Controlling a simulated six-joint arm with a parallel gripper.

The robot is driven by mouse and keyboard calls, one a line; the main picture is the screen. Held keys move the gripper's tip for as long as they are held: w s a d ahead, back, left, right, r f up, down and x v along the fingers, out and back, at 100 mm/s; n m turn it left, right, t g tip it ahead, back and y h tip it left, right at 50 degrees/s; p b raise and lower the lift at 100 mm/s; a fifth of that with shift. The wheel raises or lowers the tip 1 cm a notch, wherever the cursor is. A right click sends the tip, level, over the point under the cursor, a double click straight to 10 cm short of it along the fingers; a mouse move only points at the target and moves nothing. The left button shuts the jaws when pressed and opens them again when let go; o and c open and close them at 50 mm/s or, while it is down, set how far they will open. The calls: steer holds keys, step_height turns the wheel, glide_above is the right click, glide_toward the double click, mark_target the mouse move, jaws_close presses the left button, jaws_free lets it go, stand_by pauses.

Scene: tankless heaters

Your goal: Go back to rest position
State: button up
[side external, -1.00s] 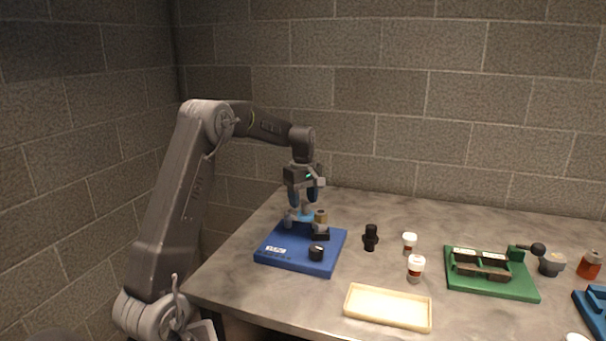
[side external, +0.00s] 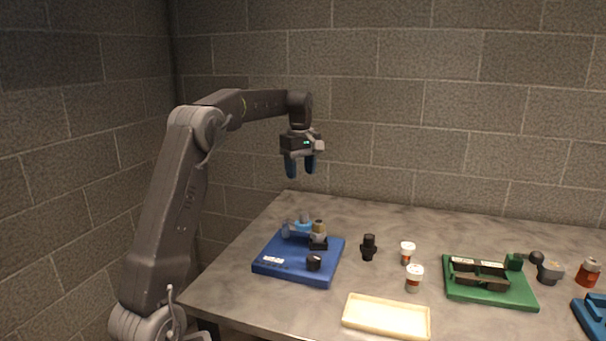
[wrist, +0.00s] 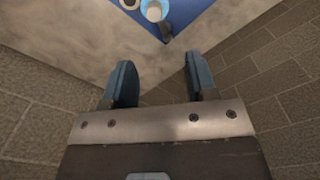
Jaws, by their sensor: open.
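My gripper (side external: 300,168) hangs in the air above the back left of the table, fingers pointing down. Its two blue fingers are apart with nothing between them, and in the wrist view the open gripper (wrist: 160,85) shows bare table and wall beyond. Below it is a blue base (side external: 293,268) with a light-blue part (side external: 303,225), a tan-topped part (side external: 318,232) and a black knob (side external: 313,262) on it. The gripper is clear of all of these. In the wrist view the light-blue part (wrist: 154,10) is at the top edge.
A cream tray (side external: 386,318) lies at the table's front. A black part (side external: 368,247) and two white-capped bottles (side external: 407,252) (side external: 414,278) stand mid-table. A green base (side external: 490,290) with dark parts, a grey cup (side external: 549,272) and an orange bottle (side external: 588,272) are at right. Block walls stand behind.

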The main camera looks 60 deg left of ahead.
steer(key=s+d+r+m+t, duration=0.1)
steer(key=s+d+m, duration=0.15)
steer(key=d, duration=0.35)
steer(key=s+d+r+m+t+y, duration=0.1)
steer(key=d+r+m, duration=0.15)
steer(key=d, duration=0.45)
steer(key=s+d+m, duration=0.2)
steer(key=d+m, duration=0.2)
steer(key=d, duration=0.2)
steer(key=s+d+f+m+t+h, duration=0.1)
steer(key=s+d+f+m+t, duration=0.2)
steer(key=s+d+f+m, duration=0.4)
steer(key=s+d+m, duration=0.3)
steer(key=s+d, duration=0.4)
steer(key=shift+s+m+t, duration=0.25)
steer(key=shift+m+t, duration=0.05)
